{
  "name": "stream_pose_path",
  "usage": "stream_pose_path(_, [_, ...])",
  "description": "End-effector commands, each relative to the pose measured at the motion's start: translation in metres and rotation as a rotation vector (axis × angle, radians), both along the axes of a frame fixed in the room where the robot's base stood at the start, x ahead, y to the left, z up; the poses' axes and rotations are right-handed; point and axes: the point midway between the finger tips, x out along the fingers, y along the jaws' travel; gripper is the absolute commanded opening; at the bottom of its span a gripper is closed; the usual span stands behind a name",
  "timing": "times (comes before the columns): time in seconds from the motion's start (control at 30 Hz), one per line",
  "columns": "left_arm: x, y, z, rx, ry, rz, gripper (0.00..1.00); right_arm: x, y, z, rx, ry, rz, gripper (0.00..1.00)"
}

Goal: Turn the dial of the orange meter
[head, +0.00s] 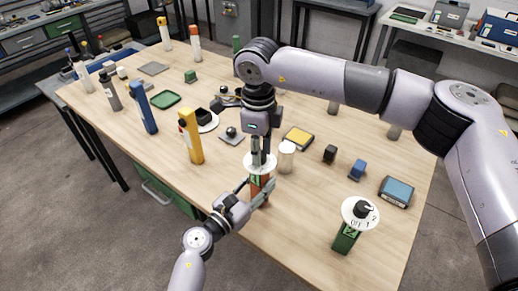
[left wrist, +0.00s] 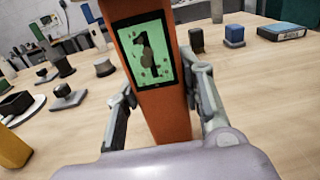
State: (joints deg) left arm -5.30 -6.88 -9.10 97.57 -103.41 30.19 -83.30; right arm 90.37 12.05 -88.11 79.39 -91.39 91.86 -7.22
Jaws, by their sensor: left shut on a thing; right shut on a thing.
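The orange meter (head: 256,182) stands upright near the table's front edge, with a white dial disc (head: 249,163) on top. It fills the middle of the left wrist view (left wrist: 172,112), where its green display (left wrist: 147,62) shows a dark "1". My left gripper (head: 261,195) is shut on the meter's body, with one finger on each side. My right gripper (head: 262,158) points straight down over the disc and is shut on the dial's knob, which its fingers hide. The disc's markings are too small to read.
A green meter (head: 346,238) with a white dial and black knob stands at the right front. Blue and black blocks lie to the right. The table's front edge is close.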

Motion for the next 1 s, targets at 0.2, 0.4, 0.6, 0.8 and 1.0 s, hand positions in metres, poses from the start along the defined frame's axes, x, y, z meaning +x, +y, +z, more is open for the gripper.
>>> stream_pose_path(0.2, [-0.0001, -0.0002, -0.0001, 0.001, -0.001, -0.001, 0.00, 0.0008, 0.0001, 0.0005, 0.000, -0.002, -0.186, 0.00])
stream_pose_path(0.4, [-0.0002, -0.0002, -0.0002, 0.001, 0.000, -0.001, 0.00, 0.0013, 0.0001, 0.0005, 0.001, -0.001, -0.341, 0.00])
stream_pose_path(0.6, [-0.0002, -0.0003, -0.0002, 0.001, 0.000, -0.001, 0.00, 0.0016, 0.0001, 0.0005, 0.002, -0.002, -0.457, 0.00])
stream_pose_path(0.8, [-0.0004, -0.0003, -0.0002, 0.001, 0.001, -0.001, 0.00, 0.0019, 0.0000, 0.0006, 0.002, -0.002, -0.524, 0.00])
stream_pose_path(1.0, [-0.0004, -0.0004, -0.0003, 0.001, 0.001, -0.001, 0.00, 0.0020, -0.0001, 0.0006, 0.002, -0.003, -0.550, 0.00])
